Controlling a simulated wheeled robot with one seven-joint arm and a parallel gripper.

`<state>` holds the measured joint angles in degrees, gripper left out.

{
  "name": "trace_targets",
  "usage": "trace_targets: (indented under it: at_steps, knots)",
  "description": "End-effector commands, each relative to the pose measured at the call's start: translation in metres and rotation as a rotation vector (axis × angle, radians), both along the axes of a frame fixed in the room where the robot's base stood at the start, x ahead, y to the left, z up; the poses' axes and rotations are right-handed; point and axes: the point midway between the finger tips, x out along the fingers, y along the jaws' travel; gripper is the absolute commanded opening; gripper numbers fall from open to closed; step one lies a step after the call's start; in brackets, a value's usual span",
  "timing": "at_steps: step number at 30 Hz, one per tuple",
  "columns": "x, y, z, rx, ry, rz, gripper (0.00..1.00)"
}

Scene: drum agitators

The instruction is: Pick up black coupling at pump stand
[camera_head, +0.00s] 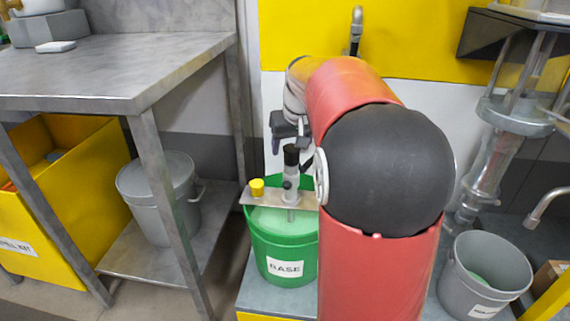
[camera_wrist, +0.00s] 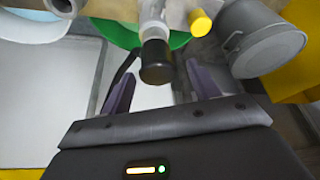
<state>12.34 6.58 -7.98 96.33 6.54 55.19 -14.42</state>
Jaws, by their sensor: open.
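A black cylindrical piece, seemingly the coupling (camera_head: 291,155), sits on top of a light grey upright shaft over a green bucket (camera_head: 283,252) labelled BASE. It also shows in the wrist view, where the black coupling (camera_wrist: 156,62) lies between the fingers as seen from the camera. My gripper (camera_wrist: 161,70) is open, with its two purple-grey fingers on either side of the coupling and no contact to be seen. In the head view my gripper (camera_head: 290,132) is just above the coupling, partly hidden by my arm.
A metal bar with a yellow knob (camera_head: 257,188) crosses the green bucket. A lidded grey bucket (camera_head: 160,195) stands on the left table's shelf. An open grey bucket (camera_head: 485,275) and a clear column (camera_head: 490,165) stand at right. A wall tap (camera_head: 356,30) is behind.

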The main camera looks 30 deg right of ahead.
Motion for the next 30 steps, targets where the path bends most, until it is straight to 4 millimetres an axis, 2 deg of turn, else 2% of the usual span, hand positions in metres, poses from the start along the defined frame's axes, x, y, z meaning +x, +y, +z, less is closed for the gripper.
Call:
trace_targets:
  at_steps: [9,19,30]
  knots:
    - [0.007,-0.003,-0.045,0.001,0.004,0.0,0.61]
    - [0.01,-0.003,-0.051,0.0,0.0,0.0,0.61]
    - [0.01,-0.003,-0.051,0.0,0.001,0.0,0.13]
